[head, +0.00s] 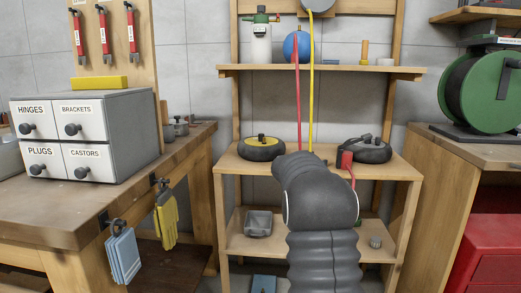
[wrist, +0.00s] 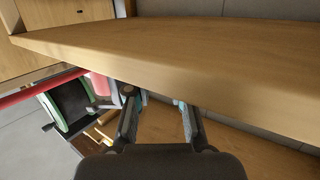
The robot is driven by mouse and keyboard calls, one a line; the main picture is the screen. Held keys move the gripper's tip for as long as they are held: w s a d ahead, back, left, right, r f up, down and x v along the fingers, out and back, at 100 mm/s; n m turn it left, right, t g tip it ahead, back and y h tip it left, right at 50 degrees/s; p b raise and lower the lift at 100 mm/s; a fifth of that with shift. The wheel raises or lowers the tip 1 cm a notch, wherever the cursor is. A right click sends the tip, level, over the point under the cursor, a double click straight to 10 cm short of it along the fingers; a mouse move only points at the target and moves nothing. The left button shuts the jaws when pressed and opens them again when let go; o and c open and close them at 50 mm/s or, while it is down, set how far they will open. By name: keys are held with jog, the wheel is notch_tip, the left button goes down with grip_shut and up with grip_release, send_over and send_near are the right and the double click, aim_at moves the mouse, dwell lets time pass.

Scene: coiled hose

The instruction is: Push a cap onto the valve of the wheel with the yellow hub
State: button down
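The wheel with the yellow hub (head: 262,148) lies flat on the middle shelf in the head view. A dark upright stub, perhaps its valve, stands near its middle; I cannot tell whether anything is on it. I cannot clearly identify the cap. A small grey ridged piece (head: 375,242) lies on the lower shelf at right. My arm covers the middle of the shelves and hides my gripper in the head view. In the wrist view my gripper (wrist: 160,106) has its two fingers apart, with nothing seen between them, close to a wooden board (wrist: 185,50).
A second, grey-hubbed wheel (head: 372,152) lies right of my arm. A red hose (head: 298,95) and a yellow hose (head: 311,95) hang before the upper shelf (head: 240,70). A grey bin (head: 258,222) stands on the lower shelf. Workbench and drawers (head: 95,135) flank the left.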

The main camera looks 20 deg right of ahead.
dwell(0.6)
notch_tip(320, 180, up, 3)
jog(key=p, duration=0.4)
jog(key=shift+r, duration=1)
